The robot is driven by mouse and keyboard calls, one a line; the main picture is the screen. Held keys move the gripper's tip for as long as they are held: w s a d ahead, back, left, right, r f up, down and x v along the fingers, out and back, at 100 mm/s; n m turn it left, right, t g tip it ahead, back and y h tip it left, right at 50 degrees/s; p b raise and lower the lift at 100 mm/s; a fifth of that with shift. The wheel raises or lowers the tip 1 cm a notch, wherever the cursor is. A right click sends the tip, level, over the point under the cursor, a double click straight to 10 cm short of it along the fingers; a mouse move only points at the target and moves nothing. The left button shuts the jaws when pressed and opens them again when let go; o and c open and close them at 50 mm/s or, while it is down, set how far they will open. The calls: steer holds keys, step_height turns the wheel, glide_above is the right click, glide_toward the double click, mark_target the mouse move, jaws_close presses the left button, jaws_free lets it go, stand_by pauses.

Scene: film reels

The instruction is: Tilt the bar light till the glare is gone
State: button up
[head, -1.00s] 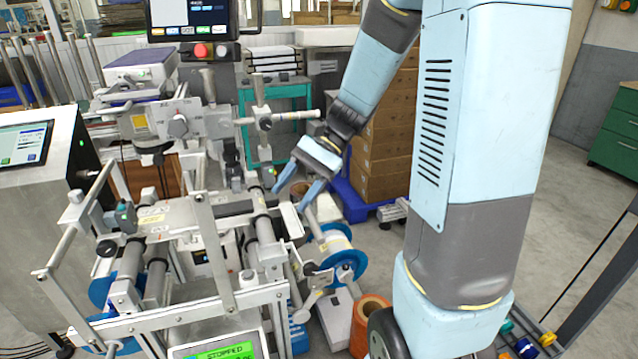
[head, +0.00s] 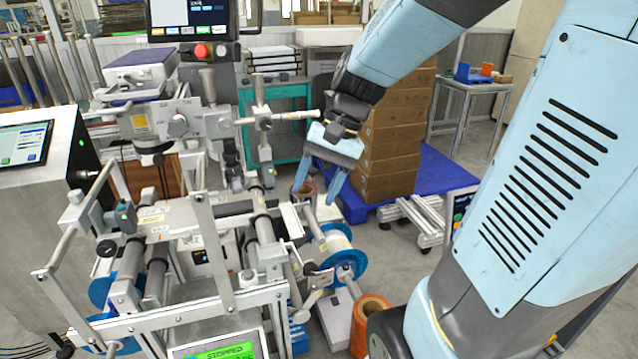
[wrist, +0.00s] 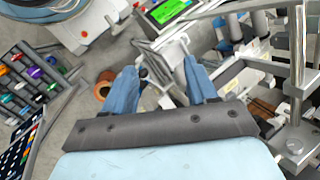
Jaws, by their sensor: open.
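The machine with rollers (head: 157,222) fills the left and middle of the head view. A short pale bar-shaped part (head: 291,221) sits at its right side, but I cannot tell whether it is the bar light. No clear glare shows. My gripper (head: 314,199) is open and empty, its two blue fingers pointing down beyond the machine's right end, beside the pale bar and apart from it in the picture. In the wrist view the open fingers (wrist: 159,68) have nothing held between them, with machine parts and floor beyond.
A blue-flanged reel (head: 337,249) and an orange roll (head: 371,318) are at the machine's right. Stacked cartons (head: 392,150) stand on a blue pallet behind my gripper. A green status screen (head: 226,351) reads STOPPED.

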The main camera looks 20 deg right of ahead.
steer(key=shift+s+d+r+h, duration=0.2)
steer(key=shift+s+r+h, duration=0.05)
steer(key=shift+h, duration=0.05)
stand_by(0.5)
steer(key=s+d+r+n+t+h, duration=0.4)
steer(key=s+d+r+t, duration=0.1)
steer(key=r+t, duration=0.1)
steer(key=shift+s+r, duration=0.35)
steer(key=shift+r, duration=0.05)
stand_by(1.2)
